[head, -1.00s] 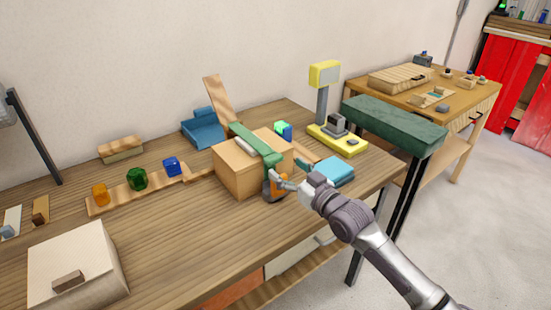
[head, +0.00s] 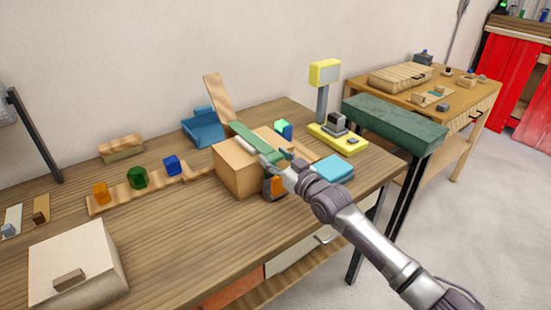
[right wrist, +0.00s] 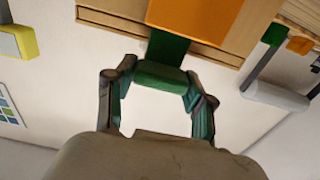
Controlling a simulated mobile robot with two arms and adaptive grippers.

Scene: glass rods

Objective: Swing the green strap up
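The green strap (head: 255,139) runs over the top of a tan wooden box (head: 236,172) on the bench, and its near end stands out at the box's front edge. My right gripper (head: 274,160) is at that near end. In the right wrist view its two fingers are on either side of the strap's thick end (right wrist: 160,77) and appear closed against it. An orange block (head: 270,187) sits at the front of the box, partly hidden by my gripper. My left gripper is not in view.
A blue block (head: 334,168) and a yellow stand (head: 338,140) are to the right of the box. A blue tray (head: 203,130) is behind it. Coloured pieces sit on a wooden strip (head: 120,195) at left.

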